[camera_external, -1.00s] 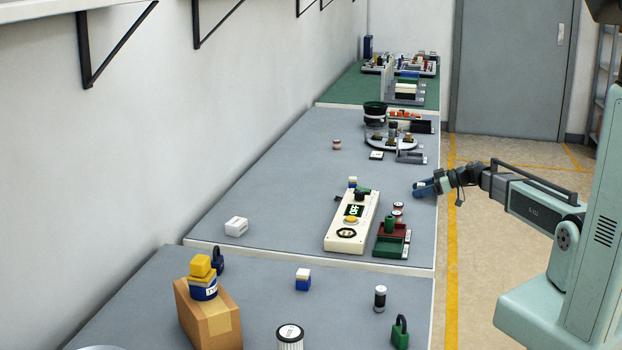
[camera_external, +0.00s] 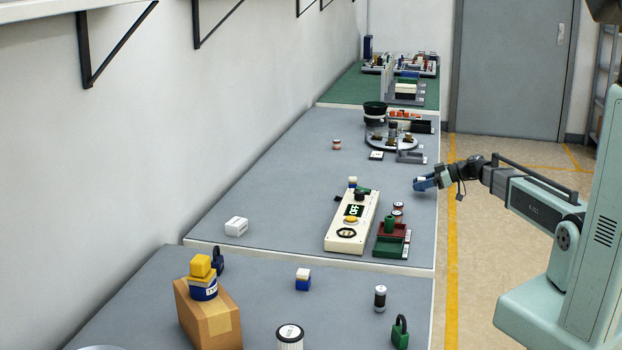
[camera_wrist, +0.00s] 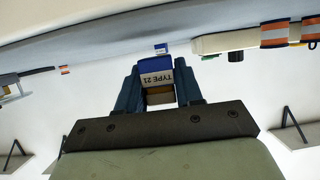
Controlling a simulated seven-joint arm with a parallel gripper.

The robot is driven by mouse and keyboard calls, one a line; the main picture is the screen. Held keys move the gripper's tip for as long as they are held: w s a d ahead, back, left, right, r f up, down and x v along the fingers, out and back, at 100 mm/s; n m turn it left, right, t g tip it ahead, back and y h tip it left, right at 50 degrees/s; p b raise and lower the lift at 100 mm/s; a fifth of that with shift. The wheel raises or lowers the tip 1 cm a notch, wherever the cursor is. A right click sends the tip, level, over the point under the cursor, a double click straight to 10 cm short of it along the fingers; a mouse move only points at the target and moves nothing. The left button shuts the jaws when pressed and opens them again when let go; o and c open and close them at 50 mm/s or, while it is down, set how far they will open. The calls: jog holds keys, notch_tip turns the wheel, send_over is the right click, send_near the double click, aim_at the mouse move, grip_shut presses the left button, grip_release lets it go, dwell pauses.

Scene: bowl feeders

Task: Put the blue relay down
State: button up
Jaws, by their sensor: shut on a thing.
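My gripper (camera_external: 422,184) is at the right edge of the middle grey table in the external view, its blue fingers pointing left. In the wrist view my gripper (camera_wrist: 158,88) is shut on a blue relay (camera_wrist: 155,67) with a white "TYPE 21" label, one finger on each side. In the external view the held relay is mostly hidden by the fingers. I cannot tell exactly how far it is above the table. Another blue relay with a pale top (camera_external: 303,281) stands on the near table. A small blue and white block (camera_external: 352,183) sits behind the cream panel.
The cream switch panel (camera_external: 340,238), a red tray (camera_external: 391,231) and a green tray (camera_external: 388,246) lie left of and nearer than my gripper. A grey turntable (camera_external: 391,142) stands farther back. The table's middle left (camera_external: 285,190) is clear.

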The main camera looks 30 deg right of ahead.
notch_tip(320, 180, up, 8)
jog(key=shift+f, duration=0.1)
jog(key=w+a+n+g+y, duration=0.1)
jog(key=a+n+g+y, duration=0.15)
jog(key=a, duration=1.35)
notch_tip(320, 180, up, 4)
jog(key=n+g, duration=1.1)
jog(key=g, duration=0.1)
send_over(182, 257)
jog(key=shift+m, duration=0.25)
jog(key=shift+f, duration=4.85)
jog(key=shift+f, duration=0.15)
jog(key=o, duration=1)
